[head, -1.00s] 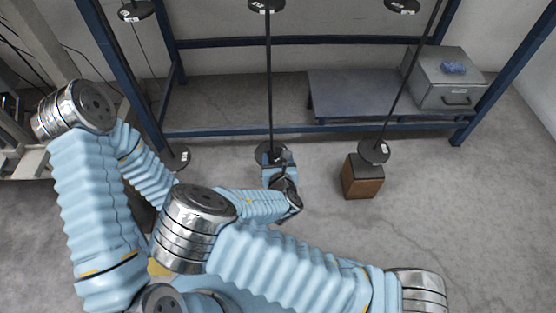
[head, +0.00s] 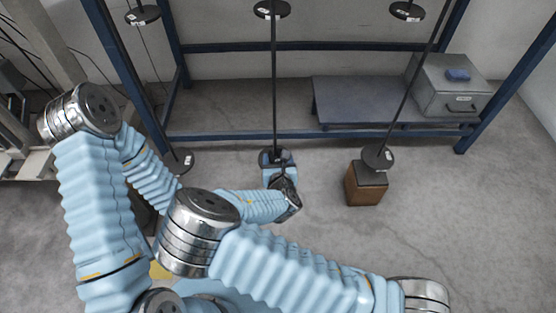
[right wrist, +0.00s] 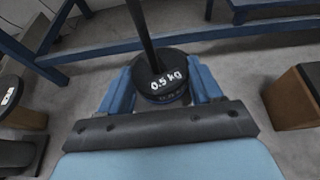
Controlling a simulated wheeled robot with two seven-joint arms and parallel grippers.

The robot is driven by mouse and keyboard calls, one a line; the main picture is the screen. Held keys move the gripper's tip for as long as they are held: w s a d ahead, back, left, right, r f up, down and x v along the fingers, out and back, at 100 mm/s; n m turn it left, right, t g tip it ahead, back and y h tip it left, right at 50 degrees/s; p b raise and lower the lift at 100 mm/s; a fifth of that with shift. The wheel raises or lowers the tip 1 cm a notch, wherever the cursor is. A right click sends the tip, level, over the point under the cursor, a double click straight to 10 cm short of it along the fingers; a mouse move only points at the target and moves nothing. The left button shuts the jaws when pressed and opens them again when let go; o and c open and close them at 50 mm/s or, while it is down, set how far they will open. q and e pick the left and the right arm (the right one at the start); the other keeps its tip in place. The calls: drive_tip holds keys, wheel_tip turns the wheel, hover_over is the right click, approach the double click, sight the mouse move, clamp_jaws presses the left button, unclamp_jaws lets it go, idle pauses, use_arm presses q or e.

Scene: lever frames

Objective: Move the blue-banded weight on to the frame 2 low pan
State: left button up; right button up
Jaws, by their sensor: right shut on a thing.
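My right gripper (head: 279,168) is shut on a round black weight marked 0.5 kg (right wrist: 167,72); its two blue fingers press either side in the right wrist view. A blue band (right wrist: 166,97) shows low on its edge. A dark rod rises above it; I cannot tell whether they are joined. In the head view, a black disc (head: 268,158) shows at the gripper, at the foot of the middle rod. Other low discs hang at the left (head: 180,162) and right (head: 378,157). Which is the frame 2 low pan cannot be read. My left gripper is not in view.
Blue frame bars (head: 320,133) run behind the gripper. A brown block with a dark top (head: 365,188) stands under the right disc. A grey low platform (head: 350,98) and a grey box (head: 445,90) stand behind. The floor at right is clear.

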drive_tip(key=shift+w+a+r, duration=0.1)
drive_tip(key=shift+w+a, duration=0.25)
drive_tip(key=shift+w, duration=0.45)
drive_tip(key=shift+f+b, duration=0.45)
drive_tip(key=shift+b, duration=0.1)
idle(0.4)
drive_tip(key=o, duration=1.3)
drive_tip(key=shift+s, duration=0.1)
